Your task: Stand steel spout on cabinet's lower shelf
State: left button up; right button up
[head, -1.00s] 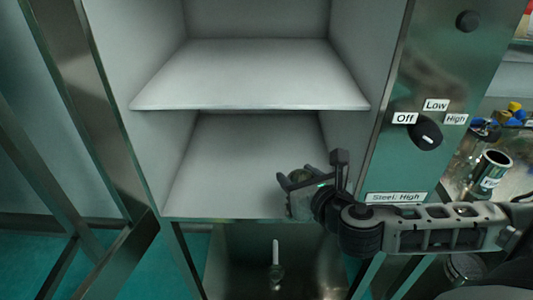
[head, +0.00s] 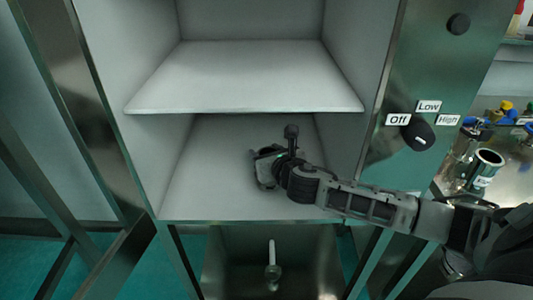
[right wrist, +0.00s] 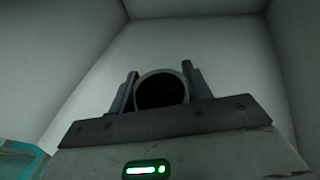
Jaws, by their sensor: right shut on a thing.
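My right gripper (head: 272,152) reaches into the lower compartment of the cabinet, over the lower shelf (head: 200,195). In the right wrist view the steel spout (right wrist: 162,74) shows as a round dark opening with a pale rim between the two fingers (right wrist: 160,88). The gripper is shut on the spout. In the head view the spout is mostly hidden by the gripper, and I cannot tell whether its base touches the shelf. My left gripper is not in view.
The upper shelf (head: 240,80) overhangs the compartment. A control panel with a knob (head: 418,137) stands on the right. A bench at far right holds a metal cylinder (head: 485,168) and several fittings. The lower shelf's left part is clear.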

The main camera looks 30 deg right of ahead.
jog(key=o, duration=1.3)
jog(key=shift+f, duration=0.1)
jog(key=shift+r, duration=0.2)
jog(key=v, duration=1.2)
jog(key=shift+a, duration=0.1)
